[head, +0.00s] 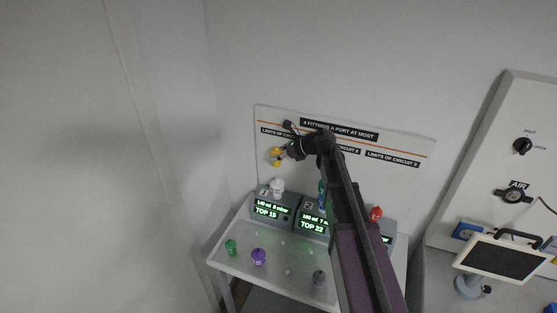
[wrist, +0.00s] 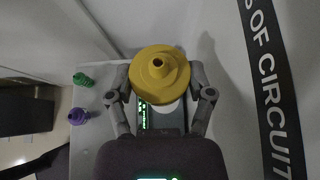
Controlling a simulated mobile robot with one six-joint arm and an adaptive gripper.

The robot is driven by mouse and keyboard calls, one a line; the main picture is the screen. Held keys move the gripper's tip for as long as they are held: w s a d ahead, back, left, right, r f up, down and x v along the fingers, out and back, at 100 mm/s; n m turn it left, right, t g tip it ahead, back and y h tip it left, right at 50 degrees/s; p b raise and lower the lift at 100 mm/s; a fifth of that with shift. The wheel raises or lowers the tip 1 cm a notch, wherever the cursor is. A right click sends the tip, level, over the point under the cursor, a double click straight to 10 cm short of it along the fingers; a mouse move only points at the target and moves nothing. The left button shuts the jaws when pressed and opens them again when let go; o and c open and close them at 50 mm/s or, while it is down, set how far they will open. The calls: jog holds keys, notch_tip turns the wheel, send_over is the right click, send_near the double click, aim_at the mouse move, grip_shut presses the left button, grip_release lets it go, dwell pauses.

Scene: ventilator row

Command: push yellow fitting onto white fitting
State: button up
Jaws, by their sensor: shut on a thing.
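The yellow fitting (head: 277,156) is held in my gripper (head: 287,153), raised in front of the wall panel. In the wrist view the yellow fitting (wrist: 160,74) sits between the two fingers of my gripper (wrist: 160,88), its round top with a central hole facing the camera. The white fitting (head: 277,186) stands upright on top of the left ventilator (head: 273,212), below the yellow one and apart from it. In the wrist view the yellow fitting hides most of what lies below it.
Green (head: 231,247), purple (head: 258,256) and grey (head: 319,277) fittings stand on the table (head: 290,278). A blue fitting (head: 322,200) and a red fitting (head: 376,213) are on the other ventilators. The labelled panel (head: 420,146) is close behind my gripper.

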jog(key=shift+d, duration=0.15)
jog(key=shift+f, duration=0.3)
jog(key=b, duration=0.6)
send_over(278, 179)
jog(key=shift+s+d+f, duration=0.1)
jog(key=shift+s+f, duration=0.05)
jog(key=shift+f, duration=2.6)
jog(key=shift+f, duration=0.2)
jog(key=shift+f+b, duration=1.25)
jog(key=shift+b, duration=0.15)
jog(key=o, duration=1.3)
notch_tip(278, 179, up, 9)
jog(key=p, duration=0.9)
